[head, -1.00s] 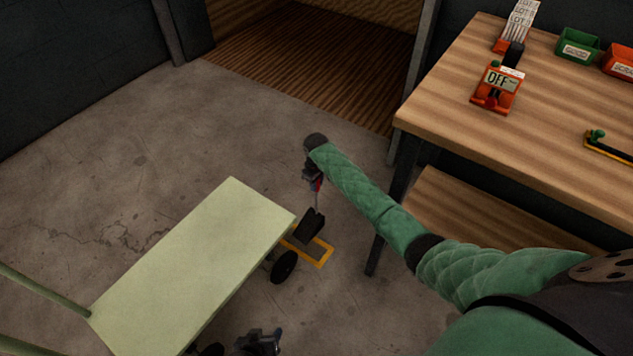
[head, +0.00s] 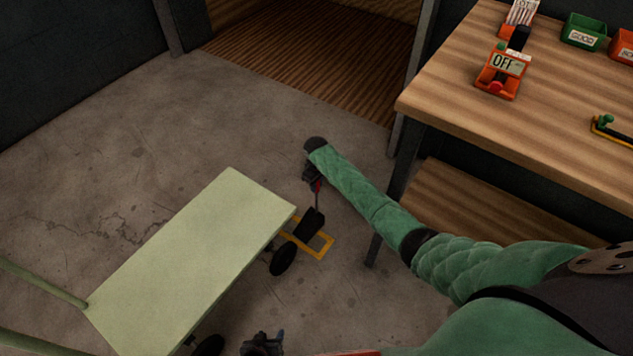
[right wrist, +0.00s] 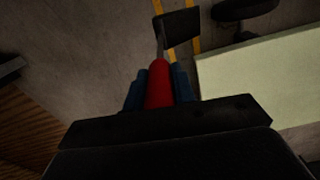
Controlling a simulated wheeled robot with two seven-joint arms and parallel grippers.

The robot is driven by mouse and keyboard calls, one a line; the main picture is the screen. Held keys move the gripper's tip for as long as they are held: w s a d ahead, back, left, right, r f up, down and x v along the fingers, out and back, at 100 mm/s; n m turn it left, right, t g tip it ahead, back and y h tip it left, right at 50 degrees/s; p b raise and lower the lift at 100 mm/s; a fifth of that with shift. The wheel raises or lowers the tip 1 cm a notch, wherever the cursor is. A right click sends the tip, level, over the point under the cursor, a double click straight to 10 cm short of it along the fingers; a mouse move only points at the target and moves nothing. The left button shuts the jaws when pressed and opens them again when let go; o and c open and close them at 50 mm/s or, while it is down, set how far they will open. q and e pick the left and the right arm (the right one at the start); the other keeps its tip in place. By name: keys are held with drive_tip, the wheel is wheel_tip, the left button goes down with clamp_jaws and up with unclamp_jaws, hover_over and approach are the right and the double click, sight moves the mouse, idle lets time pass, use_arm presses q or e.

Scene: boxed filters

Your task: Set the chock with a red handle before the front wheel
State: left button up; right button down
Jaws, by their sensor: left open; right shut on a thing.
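The chock is a black block (head: 309,224) on a thin rod with a red handle (right wrist: 158,85). My right gripper (head: 316,184) is shut on the red handle, with blue fingers on both sides of it in the right wrist view. The block hangs below, over or at the yellow floor outline (head: 325,250), beside the cart's front wheel (head: 283,259). I cannot tell whether it touches the floor. The block also shows in the right wrist view (right wrist: 178,27), near a dark wheel (right wrist: 245,9). My left gripper (head: 262,345) is open and empty at the bottom edge.
The pale green cart deck (head: 190,255) lies left of the chock; another wheel (head: 209,346) shows below it. A wooden workbench (head: 460,110) with a lower shelf stands right, carrying an OFF box (head: 503,72) and bins. The floor beyond the cart is clear.

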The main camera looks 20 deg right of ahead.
drive_tip(key=shift+f+b, duration=1.4)
drive_tip(key=shift+f, duration=1.7)
use_arm(q)
wheel_tip(320, 180, up, 6)
drive_tip(key=w+p, duration=0.1)
drive_tip(key=p, duration=0.4)
drive_tip(key=shift+g, duration=0.3)
use_arm(e)
drive_tip(key=s+a, duration=0.4)
drive_tip(key=a, duration=0.1)
drive_tip(key=shift+a, duration=0.15)
use_arm(q)
drive_tip(key=shift+d, duration=0.1)
use_arm(e)
drive_tip(key=c, duration=1.1)
unclamp_jaws()
